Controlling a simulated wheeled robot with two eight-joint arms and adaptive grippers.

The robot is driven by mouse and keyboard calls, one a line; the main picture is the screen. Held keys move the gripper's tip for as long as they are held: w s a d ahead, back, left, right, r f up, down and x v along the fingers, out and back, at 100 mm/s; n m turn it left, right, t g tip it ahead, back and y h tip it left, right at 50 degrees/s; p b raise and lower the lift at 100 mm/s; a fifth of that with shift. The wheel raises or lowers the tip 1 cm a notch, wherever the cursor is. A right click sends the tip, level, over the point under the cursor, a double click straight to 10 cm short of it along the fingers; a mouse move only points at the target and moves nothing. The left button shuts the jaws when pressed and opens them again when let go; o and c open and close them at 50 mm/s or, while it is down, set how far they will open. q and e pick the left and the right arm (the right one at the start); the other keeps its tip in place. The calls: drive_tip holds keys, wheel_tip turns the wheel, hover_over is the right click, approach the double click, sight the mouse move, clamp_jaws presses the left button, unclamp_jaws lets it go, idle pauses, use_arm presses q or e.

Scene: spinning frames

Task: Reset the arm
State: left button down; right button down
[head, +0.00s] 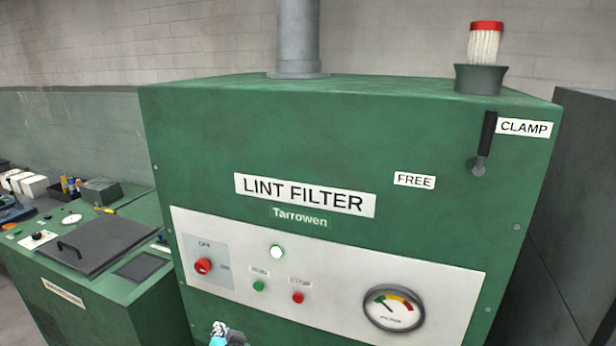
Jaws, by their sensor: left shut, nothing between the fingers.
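My left gripper (222,334) barely shows at the bottom edge, in front of the lower part of the green lint filter cabinet (350,140). Only its tip, checkered and pale blue, is in view; it is shut and empty, apart from the controls. My right gripper is not in view. On the cabinet's upper right, a black-handled lever (487,133) points up beside the CLAMP label (524,128). The FREE label (414,180) is to the lower left of the lever.
The control panel (350,262) has a red switch (203,266), a lit white lamp (277,252), buttons and a gauge (393,308). A red-capped filter (485,45) stands in a dark cup on top, right of a grey pipe (297,35). A lower green machine (115,300) stands left.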

use_arm(q)
drive_tip(key=s+d+f+g+h, duration=0.1)
drive_tip(key=s+d+g+h, duration=0.1)
drive_tip(key=s, duration=0.7)
drive_tip(key=s+d+f+g+h, duration=0.1)
drive_tip(key=s+h, duration=0.3)
drive_tip(key=s, duration=0.5)
drive_tip(key=shift+d+f+n+g, duration=0.4)
drive_tip(key=shift+d+g, duration=0.05)
drive_tip(key=shift+g, duration=0.15)
drive_tip(key=shift+s, duration=0.1)
